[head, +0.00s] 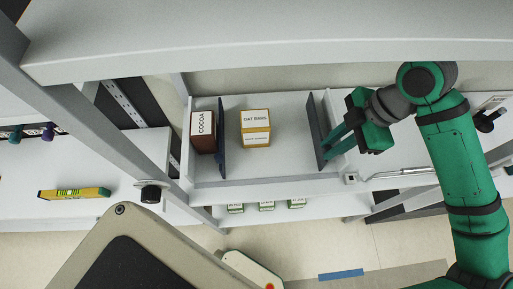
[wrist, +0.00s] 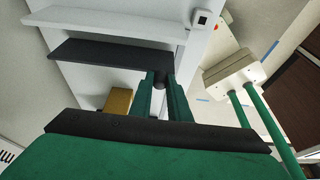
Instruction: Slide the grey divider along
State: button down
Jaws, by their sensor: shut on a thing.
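The grey divider (head: 314,128) stands upright across the shelf (head: 278,177), to the right of the oat bars box (head: 255,128). My gripper (head: 327,150) reaches it from the right, near its front end. In the wrist view, the gripper's green fingers (wrist: 160,82) are shut on a dark knob on the divider (wrist: 105,54). The fingers partly hide the knob. A second dark grey divider (head: 221,145) stands at the left, close beside the brown cocoa box (head: 202,131). The oat bars box also shows in the wrist view (wrist: 117,101).
Clear shelf lies between the oat bars box and the held divider. A white panel (head: 333,111) stands just right of that divider. A lower shelf holds several small green-and-white boxes (head: 267,206). A yellow level (head: 75,193) lies on the left surface. A shelf board (head: 270,45) overhangs above.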

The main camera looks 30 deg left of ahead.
jog(key=s+a, duration=1)
jog(key=a, duration=0.4)
jog(key=shift+s+a, duration=0.2)
jog(key=shift+a, duration=0.05)
jog(key=c, duration=1.6)
grip_release()
jog(key=shift+r, duration=0.15)
jog(key=v, duration=0.7)
jog(key=shift+r, duration=0.15)
